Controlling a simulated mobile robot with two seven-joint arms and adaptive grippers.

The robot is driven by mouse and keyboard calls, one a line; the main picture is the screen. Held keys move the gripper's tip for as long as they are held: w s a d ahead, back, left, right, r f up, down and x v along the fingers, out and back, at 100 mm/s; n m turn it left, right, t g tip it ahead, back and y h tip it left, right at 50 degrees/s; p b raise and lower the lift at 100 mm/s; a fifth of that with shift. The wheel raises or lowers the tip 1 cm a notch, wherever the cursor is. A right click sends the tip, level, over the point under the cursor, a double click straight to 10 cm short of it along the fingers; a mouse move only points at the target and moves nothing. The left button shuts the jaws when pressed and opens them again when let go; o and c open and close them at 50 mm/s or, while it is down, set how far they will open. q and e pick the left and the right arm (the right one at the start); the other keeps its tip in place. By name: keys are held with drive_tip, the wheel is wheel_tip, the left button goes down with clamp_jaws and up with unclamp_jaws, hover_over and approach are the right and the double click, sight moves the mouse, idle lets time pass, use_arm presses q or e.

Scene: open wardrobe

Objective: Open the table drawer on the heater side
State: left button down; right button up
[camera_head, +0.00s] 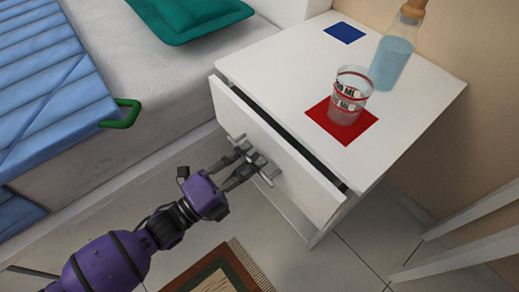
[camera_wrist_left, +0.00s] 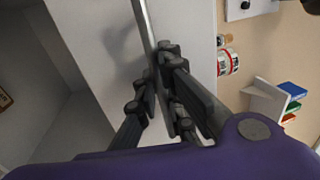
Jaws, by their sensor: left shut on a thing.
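The white bedside table (camera_head: 420,120) stands beside the bed. Its drawer (camera_head: 290,175) is slightly open, with a dark gap between the drawer front and the tabletop. My left gripper (camera_head: 255,165) is shut on the grey bar handle (camera_head: 236,138) of the drawer. The handle (camera_wrist_left: 144,18) also shows in the left wrist view, between the fingers of my left gripper (camera_wrist_left: 165,75), in front of the white drawer front (camera_wrist_left: 95,45). The drawer's inside is mostly hidden. My right gripper is not in view.
A glass (camera_head: 350,95) stands on a red square (camera_head: 342,132) on the tabletop, beside a corked bottle (camera_head: 393,60). A blue square (camera_head: 344,32) lies behind. The bed (camera_head: 150,80) is at left, a rug (camera_head: 225,270) below, and white slats (camera_head: 475,215) at right.

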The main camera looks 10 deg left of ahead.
use_arm(q)
drive_tip(key=r+p+v, duration=0.2)
drive_tip(key=p+v, duration=0.1)
drive_tip(key=v, duration=0.8)
drive_tip(key=r+p+v, duration=0.2)
drive_tip(key=p+v, duration=0.1)
drive_tip(key=v, duration=0.9)
drive_tip(key=shift+s+a, duration=0.35)
drive_tip(key=shift+a, duration=0.1)
drive_tip(key=c, duration=2)
unclamp_jaws()
drive_tip(key=shift+s+a+r, duration=0.1)
drive_tip(key=shift+s+r, duration=0.05)
drive_tip(key=shift+s, duration=0.05)
drive_tip(key=shift+o, duration=0.8)
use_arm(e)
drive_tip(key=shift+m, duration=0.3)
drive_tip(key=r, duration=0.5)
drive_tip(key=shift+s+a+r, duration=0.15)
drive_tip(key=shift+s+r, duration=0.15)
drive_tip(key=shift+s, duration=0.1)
use_arm(q)
drive_tip(key=v, duration=1.2)
